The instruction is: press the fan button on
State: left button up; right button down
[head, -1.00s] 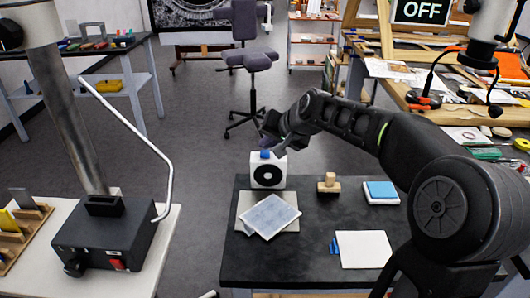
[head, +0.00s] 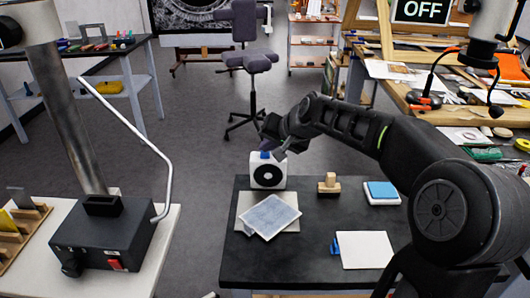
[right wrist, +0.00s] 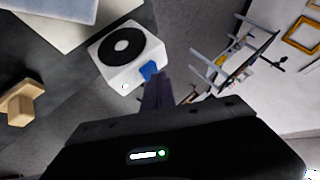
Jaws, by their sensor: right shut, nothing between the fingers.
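The fan (head: 278,183) is a small white box with a round black grille, standing at the back left of the dark table. Its blue button (head: 265,155) is on top. My right gripper (head: 272,147) is shut and empty, just above the fan's top. In the right wrist view the fan (right wrist: 118,75) shows with its blue button (right wrist: 149,69), and the shut fingers (right wrist: 156,84) end right beside the button. I cannot tell whether they touch it. A screen (head: 421,11) at the upper right reads OFF. My left gripper is not in view.
On the dark table (head: 290,252) are a tilted grey-blue sheet (head: 270,216), a wooden stamp (head: 329,184), a blue pad (head: 382,191) and a white sheet (head: 364,249). A black machine base (head: 105,238) stands at left. An office chair (head: 250,65) stands behind on open floor.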

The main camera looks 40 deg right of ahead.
aim_at(267, 155)
jog(key=shift+r+p, duration=0.35)
jog(key=shift+r, duration=0.15)
notch_tip(267, 155, up, 6)
jog(key=p, duration=0.4)
jog(key=shift+p, duration=0.35)
